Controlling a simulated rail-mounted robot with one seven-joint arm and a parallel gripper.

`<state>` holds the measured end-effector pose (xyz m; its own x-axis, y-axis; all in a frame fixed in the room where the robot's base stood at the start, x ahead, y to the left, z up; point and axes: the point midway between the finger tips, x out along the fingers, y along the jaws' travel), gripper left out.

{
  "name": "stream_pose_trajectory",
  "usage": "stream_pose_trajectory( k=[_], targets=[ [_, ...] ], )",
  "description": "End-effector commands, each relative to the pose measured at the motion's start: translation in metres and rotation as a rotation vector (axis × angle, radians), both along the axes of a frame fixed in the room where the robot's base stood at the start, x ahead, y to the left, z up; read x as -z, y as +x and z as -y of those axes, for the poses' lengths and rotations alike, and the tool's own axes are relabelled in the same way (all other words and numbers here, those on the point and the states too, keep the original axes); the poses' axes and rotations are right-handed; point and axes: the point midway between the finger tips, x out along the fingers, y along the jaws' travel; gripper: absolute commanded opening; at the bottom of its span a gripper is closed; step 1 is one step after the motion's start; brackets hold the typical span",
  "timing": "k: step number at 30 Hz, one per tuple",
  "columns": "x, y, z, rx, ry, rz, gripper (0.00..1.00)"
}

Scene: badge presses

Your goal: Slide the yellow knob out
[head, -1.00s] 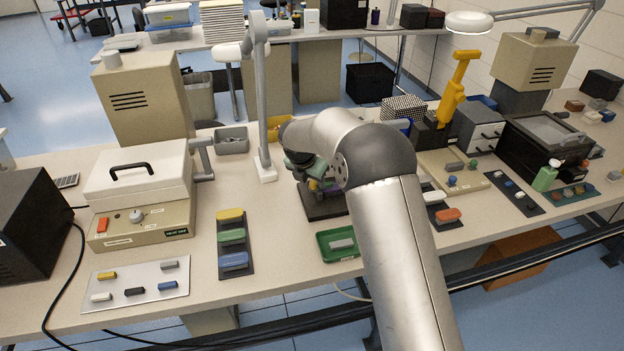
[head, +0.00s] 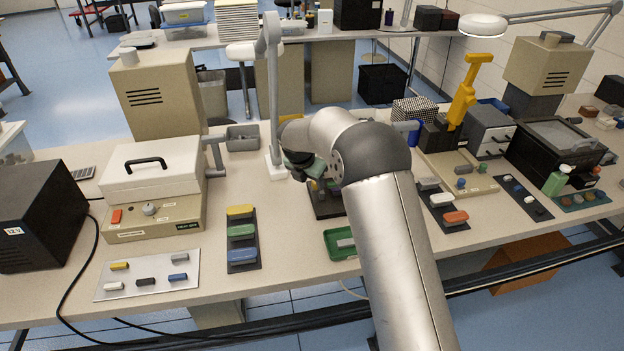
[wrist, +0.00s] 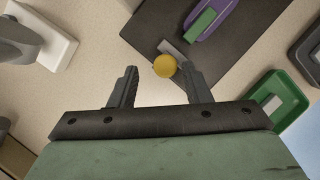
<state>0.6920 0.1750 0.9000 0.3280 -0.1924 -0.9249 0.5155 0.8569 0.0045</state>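The yellow knob (wrist: 164,66) is a small round cap in the wrist view, at the end of a short grey bar (wrist: 175,50) on a dark base plate (wrist: 235,60). My gripper (wrist: 163,82) is open, its two dark fingers apart. In this view the knob lies between and slightly beyond the fingertips, closer to the right one; I cannot tell the height gap or any contact.
A purple part with a green insert (wrist: 203,22) sits on the plate near the knob. A green tray (wrist: 289,97) is at right. A white lamp foot (wrist: 58,48) is at upper left. A strip of coloured blocks (head: 242,254) lies left of the plate, with bare bench between.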

Motion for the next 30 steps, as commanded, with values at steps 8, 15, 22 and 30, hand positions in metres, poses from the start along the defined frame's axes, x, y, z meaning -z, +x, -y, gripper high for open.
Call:
stream_pose_trajectory(
  k=[8, 15, 22, 30],
  targets=[
    [0.0, 0.001, 0.003, 0.003, -0.004, 0.0, 0.44],
    [-0.024, -0.007, -0.002, 0.003, -0.003, 0.003, 0.44],
    [-0.075, -0.025, -0.013, 0.002, -0.002, 0.005, 0.44],
    [-0.132, -0.046, -0.026, 0.001, -0.001, 0.004, 0.44]
  ],
)
